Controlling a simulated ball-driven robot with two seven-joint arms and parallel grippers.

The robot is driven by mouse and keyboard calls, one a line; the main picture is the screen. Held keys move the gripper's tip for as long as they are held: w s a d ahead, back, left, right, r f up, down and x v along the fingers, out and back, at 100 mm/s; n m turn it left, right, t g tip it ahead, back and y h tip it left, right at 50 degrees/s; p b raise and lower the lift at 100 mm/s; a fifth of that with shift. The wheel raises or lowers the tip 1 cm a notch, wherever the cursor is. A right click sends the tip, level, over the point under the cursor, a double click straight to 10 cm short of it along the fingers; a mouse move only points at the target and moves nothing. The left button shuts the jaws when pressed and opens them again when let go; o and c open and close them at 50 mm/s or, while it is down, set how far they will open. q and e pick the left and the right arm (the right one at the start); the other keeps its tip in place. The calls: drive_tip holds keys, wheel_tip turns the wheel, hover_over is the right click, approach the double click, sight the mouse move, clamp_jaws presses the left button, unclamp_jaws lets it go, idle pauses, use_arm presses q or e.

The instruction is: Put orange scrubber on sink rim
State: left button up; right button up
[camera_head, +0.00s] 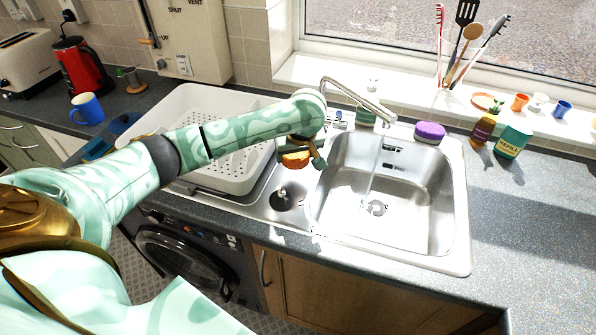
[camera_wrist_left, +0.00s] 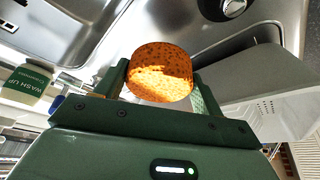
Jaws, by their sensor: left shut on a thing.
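The orange scrubber (camera_head: 295,159) is a short round sponge-like block with a speckled side, and it also shows large in the left wrist view (camera_wrist_left: 160,72). My left gripper (camera_wrist_left: 161,85) is shut on it, one finger on each side. In the head view my left gripper (camera_head: 312,152) is by the left edge of the sink, with the scrubber near the small drain bowl. The steel sink (camera_head: 456,225) has a broad flat rim. A purple scrubber (camera_head: 430,130) lies on the rim at the back right. My right gripper is out of view.
A white perforated rack (camera_head: 196,105) stands left of the sink. The tap (camera_head: 358,97) reaches over the basin with water running. A brown bottle (camera_head: 483,129) and a green refill bottle (camera_head: 512,141) stand right of the sink. The right counter (camera_head: 535,230) is clear.

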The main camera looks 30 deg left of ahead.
sight(301, 156)
use_arm(q)
drive_tip(key=shift+w+a+f+b, duration=0.25)
drive_tip(key=shift+w+f, duration=0.15)
drive_tip(key=shift+f, duration=0.15)
drive_tip(key=shift+w+a+f+b, duration=0.1)
drive_tip(key=shift+w+f+b, duration=0.15)
drive_tip(key=shift+w+f, duration=0.2)
drive_tip(key=x, duration=0.1)
drive_tip(key=b+x, duration=0.2)
drive_tip(key=x, duration=0.1)
drive_tip(key=shift+s+d+f, duration=0.2)
drive_tip(key=shift+s+d, duration=0.05)
drive_tip(key=shift+d, duration=0.15)
drive_tip(key=shift+r, duration=0.15)
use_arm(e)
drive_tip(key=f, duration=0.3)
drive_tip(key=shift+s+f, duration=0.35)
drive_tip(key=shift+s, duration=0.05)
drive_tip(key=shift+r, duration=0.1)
use_arm(q)
drive_tip(key=o, duration=0.9)
